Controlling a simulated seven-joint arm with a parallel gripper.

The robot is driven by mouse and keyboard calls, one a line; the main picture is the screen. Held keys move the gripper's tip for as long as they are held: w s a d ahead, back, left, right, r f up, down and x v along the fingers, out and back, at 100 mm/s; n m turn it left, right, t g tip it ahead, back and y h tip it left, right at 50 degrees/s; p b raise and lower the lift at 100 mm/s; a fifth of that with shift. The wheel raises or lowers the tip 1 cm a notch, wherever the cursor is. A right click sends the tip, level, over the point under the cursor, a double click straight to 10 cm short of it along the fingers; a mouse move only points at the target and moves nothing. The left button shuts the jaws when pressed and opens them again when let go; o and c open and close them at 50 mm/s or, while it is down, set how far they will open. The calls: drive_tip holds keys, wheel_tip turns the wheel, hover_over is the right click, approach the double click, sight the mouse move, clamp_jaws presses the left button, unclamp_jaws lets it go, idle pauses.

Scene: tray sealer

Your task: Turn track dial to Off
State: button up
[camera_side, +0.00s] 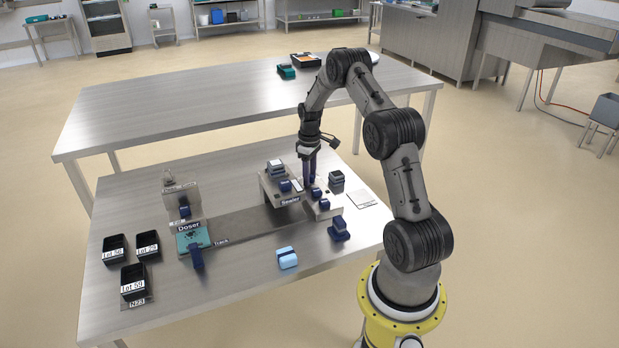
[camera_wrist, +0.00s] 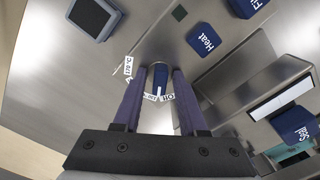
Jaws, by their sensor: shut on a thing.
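My gripper (camera_side: 309,180) points down at the sealer (camera_side: 279,203) at the right part of the near table. In the wrist view its two purple fingers (camera_wrist: 160,72) stand on either side of a small dark blue dial (camera_wrist: 160,80) and are shut on it. A white pointer line on the dial points toward the lower edge of the picture. A curved white label strip (camera_wrist: 168,97) with an "Off" mark lies just below the dial, partly hidden by the fingers. The dial's own name is too unclear to read.
Blue blocks marked Heat (camera_wrist: 202,40) and Seal (camera_wrist: 296,125) stand right of the dial in the wrist view. A dark square container (camera_wrist: 93,17) is at upper left. The doser (camera_side: 192,236) and black trays (camera_side: 133,280) stand at left.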

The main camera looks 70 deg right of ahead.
idle(0.3)
drive_tip(key=n, duration=0.4)
drive_tip(key=shift+n, duration=0.4)
drive_tip(key=o, duration=0.7)
drive_tip(key=shift+c, duration=0.2)
drive_tip(key=shift+r, duration=3.55)
